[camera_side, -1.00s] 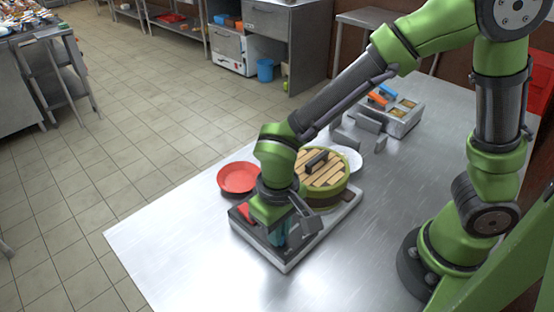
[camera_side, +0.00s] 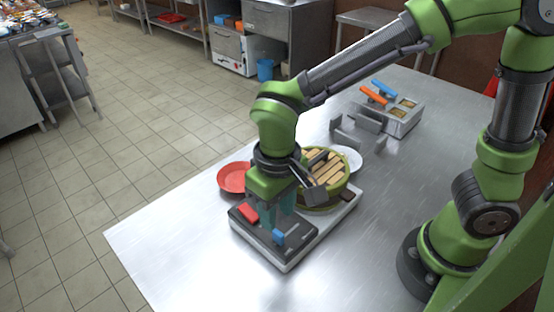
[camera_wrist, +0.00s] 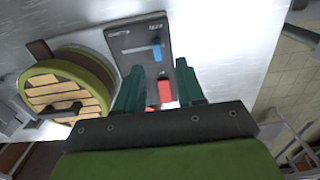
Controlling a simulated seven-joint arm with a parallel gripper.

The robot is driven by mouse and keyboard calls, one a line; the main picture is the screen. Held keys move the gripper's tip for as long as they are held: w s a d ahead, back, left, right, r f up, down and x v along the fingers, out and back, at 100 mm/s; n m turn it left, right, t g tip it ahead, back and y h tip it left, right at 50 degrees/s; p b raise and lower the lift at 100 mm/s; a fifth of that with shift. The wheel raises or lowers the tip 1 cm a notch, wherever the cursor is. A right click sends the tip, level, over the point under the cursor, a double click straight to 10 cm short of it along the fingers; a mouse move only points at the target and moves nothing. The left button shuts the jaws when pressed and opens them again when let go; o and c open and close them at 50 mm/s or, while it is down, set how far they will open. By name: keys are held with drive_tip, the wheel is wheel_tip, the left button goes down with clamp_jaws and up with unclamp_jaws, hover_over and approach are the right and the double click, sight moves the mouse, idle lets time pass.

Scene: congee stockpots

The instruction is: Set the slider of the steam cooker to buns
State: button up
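The steam cooker (camera_side: 285,262) is a light base with a dark control panel and a round, slatted steamer (camera_side: 325,172) on it. In the wrist view the panel (camera_wrist: 138,36) has a slot with a blue slider (camera_wrist: 157,50) at its right end, beside the right-hand label. The labels are too small to read surely. The blue slider also shows in the side view (camera_side: 278,236). A red control (camera_wrist: 165,90) sits lower on the panel. My gripper (camera_side: 279,208) is above the panel, apart from the blue slider. Its teal fingers (camera_wrist: 160,88) are spread, with nothing held between them.
A red plate (camera_side: 234,177) lies behind the cooker, and a white plate (camera_side: 349,158) beside the steamer. A metal unit with orange and blue handles (camera_side: 400,118) and grey upright plates (camera_side: 360,130) stands farther back. The table's front left is clear.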

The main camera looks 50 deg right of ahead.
sight(276, 233)
wheel_tip(276, 233, up, 11)
drive_tip(key=shift+f, duration=0.2)
drive_tip(key=s+d+m+t+y, duration=0.1)
drive_tip(key=d+m+t, duration=0.1)
drive_tip(key=d, duration=0.6)
drive_tip(key=s+d+r+m+t+y, duration=0.1)
drive_tip(key=s+d+m+t, duration=0.1)
drive_tip(key=d+t, duration=0.3)
drive_tip(key=d, duration=0.4)
